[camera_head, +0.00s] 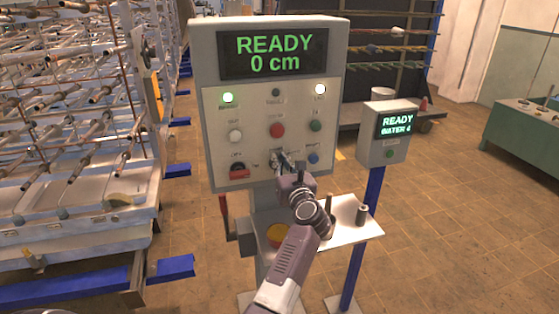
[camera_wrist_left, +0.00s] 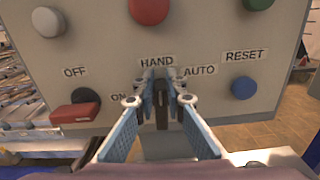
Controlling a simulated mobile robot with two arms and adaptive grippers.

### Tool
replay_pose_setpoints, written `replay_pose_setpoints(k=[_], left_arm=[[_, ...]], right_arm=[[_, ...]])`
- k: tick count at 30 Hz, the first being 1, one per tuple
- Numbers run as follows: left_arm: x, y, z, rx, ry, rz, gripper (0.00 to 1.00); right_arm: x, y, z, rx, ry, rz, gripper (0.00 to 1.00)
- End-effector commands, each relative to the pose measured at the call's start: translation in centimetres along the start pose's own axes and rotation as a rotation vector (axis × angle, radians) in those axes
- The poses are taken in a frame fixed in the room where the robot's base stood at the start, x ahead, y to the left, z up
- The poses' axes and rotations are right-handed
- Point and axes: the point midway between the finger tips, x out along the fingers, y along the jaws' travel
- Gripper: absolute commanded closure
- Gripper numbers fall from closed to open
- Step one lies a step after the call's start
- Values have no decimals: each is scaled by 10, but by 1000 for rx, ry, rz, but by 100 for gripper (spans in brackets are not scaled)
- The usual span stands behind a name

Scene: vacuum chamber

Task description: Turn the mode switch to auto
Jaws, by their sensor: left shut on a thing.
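The mode switch (camera_wrist_left: 162,108) is a dark knob on the grey control panel (camera_head: 212,110), below the HAND and AUTO labels. In the left wrist view its handle stands about upright, under HAND; AUTO is to the right. My left gripper (camera_head: 284,161) is at the panel's lower middle and hides most of the switch in the head view. In the left wrist view its fingers (camera_wrist_left: 161,92) are on both sides of the knob, shut on it. My right gripper is in neither view.
Beside the switch are a red OFF/ON switch (camera_wrist_left: 75,112) on the left and a blue RESET button (camera_wrist_left: 244,88) on the right. A red button (camera_wrist_left: 148,10) is above. The panel display (camera_head: 274,53) reads READY 0 cm. A small shelf (camera_head: 352,229) juts out below, right.

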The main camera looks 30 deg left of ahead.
Motion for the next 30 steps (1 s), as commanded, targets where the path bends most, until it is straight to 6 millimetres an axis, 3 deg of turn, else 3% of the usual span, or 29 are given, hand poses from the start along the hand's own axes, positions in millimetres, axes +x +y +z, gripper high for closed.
replay_pose_setpoints(k=[30], left_arm=[[0, -22, -9, 838, 2, -1, 100]], right_arm=[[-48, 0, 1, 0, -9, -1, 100]])
